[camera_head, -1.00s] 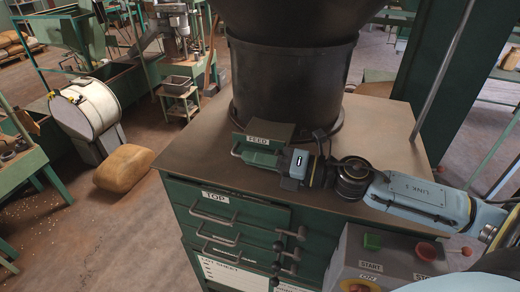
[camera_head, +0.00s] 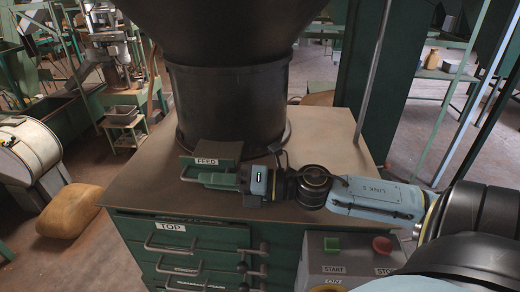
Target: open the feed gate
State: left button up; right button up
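The feed gate (camera_head: 222,149) is a green plate with a FEED label, low at the front of the black hopper (camera_head: 228,100), on the cabinet top. A grey bar handle (camera_head: 184,173) shows at its left front. My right gripper (camera_head: 208,180) reaches in from the right, low over the cabinet top, with its fingers at the front of the gate by the handle. The fingers hide part of the handle, and their gap is too small to make out. My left gripper is not in view.
Below is the green cabinet (camera_head: 128,230) with handled drawers, one labelled TOP. A control box (camera_head: 318,250) with green START and red STOP buttons is at the front right. A tan sack (camera_head: 70,211) lies on the floor at left. The cabinet top (camera_head: 330,140) is clear at right.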

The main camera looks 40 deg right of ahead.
jog(key=b+v, duration=0.1)
jog(key=v, duration=1)
jog(key=shift+s+d+b, duration=0.2)
jog(key=shift+b, duration=0.2)
